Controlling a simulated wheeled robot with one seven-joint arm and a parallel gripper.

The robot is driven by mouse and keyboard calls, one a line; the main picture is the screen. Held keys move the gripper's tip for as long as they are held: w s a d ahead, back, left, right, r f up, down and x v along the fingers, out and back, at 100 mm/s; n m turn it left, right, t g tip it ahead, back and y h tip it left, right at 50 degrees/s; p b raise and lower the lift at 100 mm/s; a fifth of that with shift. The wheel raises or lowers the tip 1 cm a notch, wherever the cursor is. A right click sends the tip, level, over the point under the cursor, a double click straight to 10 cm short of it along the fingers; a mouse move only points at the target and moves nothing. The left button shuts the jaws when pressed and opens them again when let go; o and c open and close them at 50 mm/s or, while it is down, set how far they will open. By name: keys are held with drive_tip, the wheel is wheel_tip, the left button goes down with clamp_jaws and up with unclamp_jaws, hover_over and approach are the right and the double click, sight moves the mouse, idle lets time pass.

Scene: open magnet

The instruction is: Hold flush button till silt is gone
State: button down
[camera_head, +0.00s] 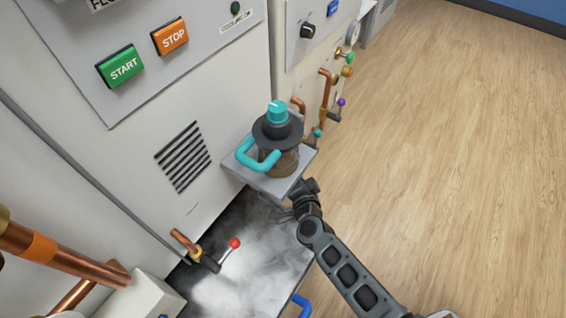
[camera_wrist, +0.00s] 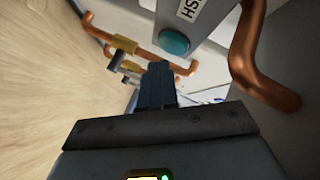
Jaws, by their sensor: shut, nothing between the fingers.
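A round teal button (camera_wrist: 175,42) sits on a grey panel in the wrist view, beside a label (camera_wrist: 190,8) whose visible letters end in "SH". My gripper (camera_wrist: 160,68) is shut and empty, its fingertips just below the button in the picture; I cannot tell whether they touch it. In the head view my gripper (camera_head: 285,212) is beside and below the grey shelf (camera_head: 297,176), its tips partly hidden. On that shelf stands a brownish bowl (camera_head: 285,162) with a dark collar and teal cap (camera_head: 278,112). Silt inside the bowl cannot be made out clearly.
Copper pipes (camera_wrist: 262,70) run close to the right of my fingers, with another pipe (camera_wrist: 92,38) at left. Wood floor (camera_head: 440,150) at right is clear.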

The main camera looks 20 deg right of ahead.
drive_tip(key=shift+w, duration=0.1)
drive_tip(key=shift+w+a, duration=0.25)
idle(0.3)
